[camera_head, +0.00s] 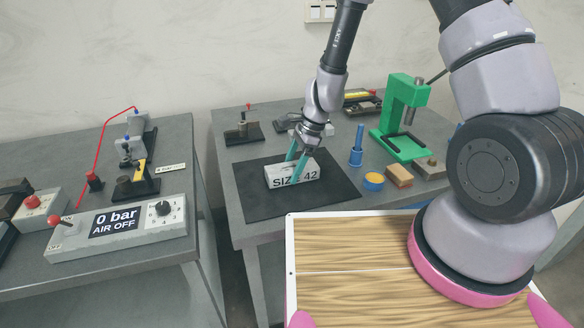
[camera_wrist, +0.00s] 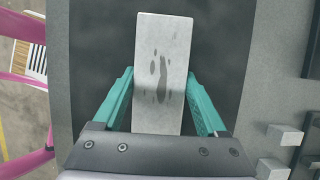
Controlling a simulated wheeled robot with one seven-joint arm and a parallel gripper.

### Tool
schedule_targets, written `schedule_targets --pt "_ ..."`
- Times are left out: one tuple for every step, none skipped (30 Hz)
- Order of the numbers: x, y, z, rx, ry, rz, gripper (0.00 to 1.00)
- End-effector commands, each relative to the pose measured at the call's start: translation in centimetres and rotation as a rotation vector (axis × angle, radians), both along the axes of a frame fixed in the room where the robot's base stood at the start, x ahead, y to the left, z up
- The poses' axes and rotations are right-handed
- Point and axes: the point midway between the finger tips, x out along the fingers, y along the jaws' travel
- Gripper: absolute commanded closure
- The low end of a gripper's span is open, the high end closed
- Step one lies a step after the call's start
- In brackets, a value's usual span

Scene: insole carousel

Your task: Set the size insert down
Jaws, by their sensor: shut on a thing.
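The size insert (camera_head: 281,177) is a light grey block lettered "SIZE 42" on its front, partly hidden by a finger. It is at the black mat (camera_head: 335,193) on the right-hand table; I cannot tell whether it touches the mat. My gripper (camera_head: 297,169) reaches down from above, with its teal fingers on either side of the block. In the wrist view the insert (camera_wrist: 162,65) lies lengthwise between the fingers of my gripper (camera_wrist: 163,105), its top face grey with dark smudges. The dark mat (camera_wrist: 222,50) is beneath it.
A green press (camera_head: 403,120), a blue holder (camera_head: 356,155), a yellow-and-blue tin (camera_head: 373,181) and a brown block (camera_head: 399,176) stand right of the mat. A clamp fixture (camera_head: 243,131) stands behind it. The left table holds an air panel (camera_head: 120,228) reading "0 bar AIR OFF".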

Motion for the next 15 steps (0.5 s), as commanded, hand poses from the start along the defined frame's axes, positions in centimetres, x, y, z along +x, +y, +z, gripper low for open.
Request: schedule_targets --pt "0.05 0.06 0.08 0.001 -0.001 0.001 1.0" --pt "0.04 0.05 0.08 0.001 -0.001 0.001 1.0" --pt "0.04 0.05 0.07 0.001 -0.001 0.001 1.0" --pt "0.04 0.05 0.05 0.001 -0.001 0.0 1.0" --pt "0.03 0.04 -0.02 0.001 -0.001 0.0 1.0" --pt "0.03 0.03 -0.13 0.001 -0.001 0.0 1.0" --pt "0.03 0.04 -0.23 0.001 -0.001 0.0 1.0" --pt "0.01 0.01 -0.22 0.0 0.0 0.0 0.14" --pt "0.01 0.01 -0.21 0.0 0.0 0.0 0.0" --pt "0.01 0.01 -0.2 0.0 0.0 0.0 0.0" --pt "0.01 0.01 -0.2 0.0 0.0 0.0 0.0" --pt "0.01 0.01 -0.2 0.0 0.0 0.0 0.0" --pt "0.01 0.01 -0.2 0.0 0.0 0.0 0.0" --pt "0.01 0.01 -0.2 0.0 0.0 0.0 0.0" --pt "0.01 0.01 -0.19 0.0 0.0 0.0 0.0"
